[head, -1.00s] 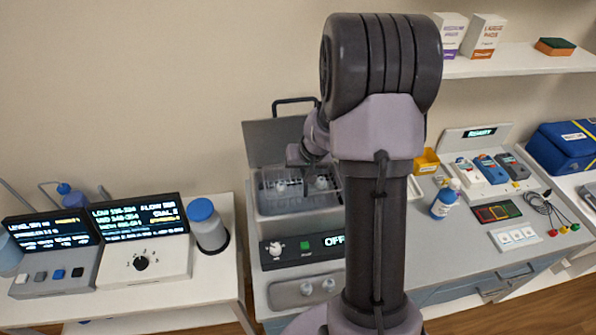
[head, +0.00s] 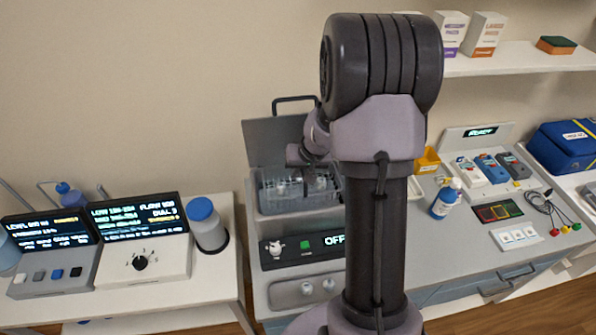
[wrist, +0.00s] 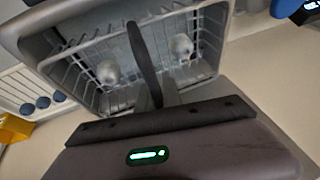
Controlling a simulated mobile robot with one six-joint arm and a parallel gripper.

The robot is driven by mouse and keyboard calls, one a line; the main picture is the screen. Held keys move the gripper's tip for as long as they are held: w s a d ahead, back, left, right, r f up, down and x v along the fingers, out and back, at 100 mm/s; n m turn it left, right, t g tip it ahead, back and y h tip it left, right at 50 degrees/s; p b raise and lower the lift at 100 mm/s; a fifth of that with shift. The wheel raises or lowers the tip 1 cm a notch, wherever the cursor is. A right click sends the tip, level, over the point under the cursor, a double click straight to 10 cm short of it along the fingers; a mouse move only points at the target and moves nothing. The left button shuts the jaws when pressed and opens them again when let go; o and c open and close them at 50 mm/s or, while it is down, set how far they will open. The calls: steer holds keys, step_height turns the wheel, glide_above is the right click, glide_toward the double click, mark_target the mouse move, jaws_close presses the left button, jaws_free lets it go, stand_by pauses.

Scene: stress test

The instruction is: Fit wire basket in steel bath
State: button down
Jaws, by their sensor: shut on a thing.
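The wire basket (head: 272,191) sits down within the open steel bath (head: 262,228), its top close to the bath's rim. Two pale rounded items show in the basket. In the wrist view the basket's mesh (wrist: 80,62) lies inside the bath's grey rim (wrist: 22,38). My gripper (wrist: 134,32) reaches over the basket, and its dark fingers are shut on it. The exact grip point is hard to make out. In the head view my arm hides the right part of the bath and the fingertips. I cannot tell whether the basket rests on the bath's floor.
The bath's lid (head: 268,143) stands raised behind it. A panel reading OFF (head: 335,240) is at its front, with a shallow steel tray (head: 300,290) before it. A blue-labelled bottle (head: 445,200) and a yellow bin (head: 427,161) stand to the right.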

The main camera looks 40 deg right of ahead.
mark_target(298, 185)
steer(key=shift+f+b, duration=2.9)
steer(key=shift+b, duration=1)
stand_by(3.5)
stand_by(0.3)
steer(key=c, duration=1.8)
jaws_free()
